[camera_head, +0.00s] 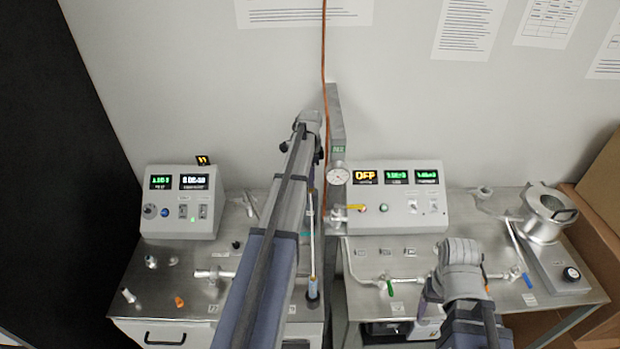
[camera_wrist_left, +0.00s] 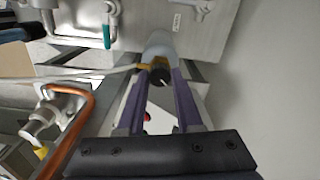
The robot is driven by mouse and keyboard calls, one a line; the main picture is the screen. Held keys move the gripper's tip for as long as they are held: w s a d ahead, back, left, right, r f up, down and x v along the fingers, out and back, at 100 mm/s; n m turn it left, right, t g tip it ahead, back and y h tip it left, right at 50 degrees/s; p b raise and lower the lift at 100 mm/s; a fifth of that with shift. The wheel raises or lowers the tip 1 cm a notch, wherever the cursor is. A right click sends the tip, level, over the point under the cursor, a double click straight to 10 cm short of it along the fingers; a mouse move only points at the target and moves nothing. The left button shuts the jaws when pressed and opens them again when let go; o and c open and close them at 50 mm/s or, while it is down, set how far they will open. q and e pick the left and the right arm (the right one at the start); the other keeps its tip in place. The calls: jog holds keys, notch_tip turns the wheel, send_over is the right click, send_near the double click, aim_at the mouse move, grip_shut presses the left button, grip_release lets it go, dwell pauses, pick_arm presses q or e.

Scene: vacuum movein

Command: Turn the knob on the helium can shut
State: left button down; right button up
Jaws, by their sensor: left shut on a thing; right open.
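In the left wrist view, the helium can's pale grey rounded top (camera_wrist_left: 160,43) shows upright-end toward me, with a brass fitting and a dark knob (camera_wrist_left: 159,73) at its neck. My left gripper (camera_wrist_left: 161,80) has its two purple fingers on either side of the knob and is shut on it. In the head view, my left arm reaches to the wall side of the bench and hides the can and the fingertips. My right gripper (camera_head: 460,255) is over the right bench, apart from the can; it is open, though its fingers are mostly hidden.
A grey post with a gauge (camera_head: 338,176) stands beside my left arm. Control boxes stand left (camera_head: 180,225) and right (camera_head: 397,220). Thin tubing and valves cross the right bench (camera_head: 400,310). In the wrist view, a copper pipe (camera_wrist_left: 75,128) and a pale hose (camera_wrist_left: 85,77) run close to the fingers.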

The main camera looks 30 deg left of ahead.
pick_arm(q)
jog(key=n, duration=1.3)
jog(key=shift+n, duration=2.5)
jog(key=c, duration=0.6)
grip_release()
